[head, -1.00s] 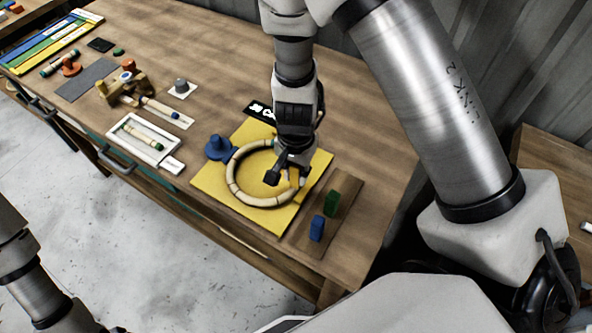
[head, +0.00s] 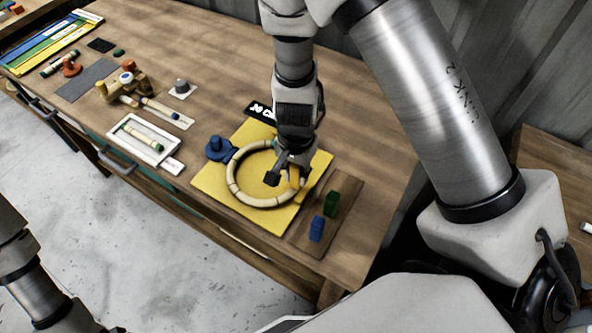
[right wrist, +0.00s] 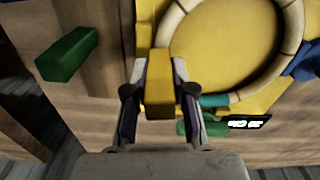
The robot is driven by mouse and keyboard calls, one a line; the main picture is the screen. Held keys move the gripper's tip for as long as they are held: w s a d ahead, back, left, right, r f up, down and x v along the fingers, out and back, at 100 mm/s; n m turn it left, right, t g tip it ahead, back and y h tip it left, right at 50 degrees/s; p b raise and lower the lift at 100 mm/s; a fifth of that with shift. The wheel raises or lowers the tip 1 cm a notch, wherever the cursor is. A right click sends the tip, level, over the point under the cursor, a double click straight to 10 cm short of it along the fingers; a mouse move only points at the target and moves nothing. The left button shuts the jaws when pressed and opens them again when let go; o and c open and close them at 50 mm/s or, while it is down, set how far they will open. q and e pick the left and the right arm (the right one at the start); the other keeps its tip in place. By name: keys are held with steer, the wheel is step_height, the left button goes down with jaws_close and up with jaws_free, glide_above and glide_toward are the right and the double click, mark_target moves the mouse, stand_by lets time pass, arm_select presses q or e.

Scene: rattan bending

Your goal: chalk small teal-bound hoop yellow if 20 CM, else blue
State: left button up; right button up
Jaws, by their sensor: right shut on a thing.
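A pale rattan hoop (head: 232,188) lies flat on a yellow board (head: 215,195) at the right of the bench. Its teal binding (right wrist: 215,101) shows in the right wrist view. My right gripper (head: 284,179) is over the hoop's right side, shut on a yellow chalk block (right wrist: 160,85). I cannot tell whether the chalk touches the hoop. A blue chalk block (head: 317,229) stands on a brown strip. A black sign (head: 259,112) behind the board appears to begin with "20 C"; my gripper hides the rest. My left gripper is out of view.
A green block (head: 332,204) stands beside the blue one. A blue knobbed piece (head: 218,150) sits at the board's left edge. A white tray (head: 118,143) holds a banded stick. Wooden fixtures and coloured strips (head: 45,45) lie further left. The bench behind the sign is clear.

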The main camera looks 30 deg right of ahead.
steer(key=shift+r+p, duration=3)
steer(key=shift+r, duration=0.45)
steer(key=shift+w+f, duration=0.1)
